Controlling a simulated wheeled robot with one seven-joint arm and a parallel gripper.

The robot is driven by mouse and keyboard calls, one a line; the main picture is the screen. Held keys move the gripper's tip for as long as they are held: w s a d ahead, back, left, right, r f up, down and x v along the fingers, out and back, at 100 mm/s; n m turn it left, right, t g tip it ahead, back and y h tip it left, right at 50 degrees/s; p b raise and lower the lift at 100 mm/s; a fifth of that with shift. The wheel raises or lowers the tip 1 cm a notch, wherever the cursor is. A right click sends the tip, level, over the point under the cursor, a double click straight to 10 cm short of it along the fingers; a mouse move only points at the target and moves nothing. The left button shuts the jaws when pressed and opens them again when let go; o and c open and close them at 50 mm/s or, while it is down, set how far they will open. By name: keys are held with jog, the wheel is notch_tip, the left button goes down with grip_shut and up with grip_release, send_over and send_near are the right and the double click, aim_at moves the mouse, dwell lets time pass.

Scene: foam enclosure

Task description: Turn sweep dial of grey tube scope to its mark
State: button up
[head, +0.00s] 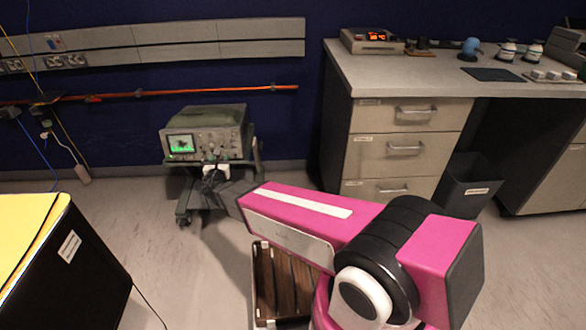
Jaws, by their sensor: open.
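The grey tube scope (222,117) sits on a small wheeled cart (184,208) left of the middle in the head view. Its lit green screen (181,144) is on the left of its front, with several small knobs to the right. The sweep dial and its mark are too small to tell apart from the other knobs. My pink arm reaches left toward the scope. My gripper (211,176) is open, just in front of the scope's lower front. Part of the cart is hidden behind my gripper.
A bench with drawers (406,148) stands at the right, with a dark bin (465,187) beside it. A yellow-topped black cabinet (72,262) is at the lower left. A slatted wooden crate (264,290) lies below my arm. Cables hang at the left wall. Floor is free between cabinet and cart.

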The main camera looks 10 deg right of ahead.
jog(key=s+d+m+g+h, duration=0.2)
jog(key=d+m+g, duration=0.2)
jog(key=d+m, duration=0.3)
jog(key=s+d+f+m+g+h, duration=0.1)
jog(key=s+d+m+g+h, duration=0.1)
jog(key=d+m+g, duration=0.2)
jog(key=s+d+f+m+g+h, duration=0.1)
jog(key=s+d+m+g+h, duration=0.1)
jog(key=d+m, duration=0.9)
jog(key=shift+d+f+g+h, duration=0.15)
jog(key=shift+d+g+h, duration=0.6)
jog(key=shift+d, duration=2.85)
jog(key=shift+s+d+g+y, duration=0.1)
jog(key=shift+s+g+y, duration=0.05)
jog(key=shift+g+y, duration=0.2)
jog(key=s+d+m+g+y, duration=0.5)
jog(key=s+m, duration=0.4)
jog(key=m, duration=0.4)
jog(key=d+y, duration=0.1)
jog(key=y, duration=0.1)
jog(key=shift+s+r+g+y, duration=0.25)
jog(key=shift+r+g+y, duration=0.15)
jog(key=shift+c, duration=0.3)
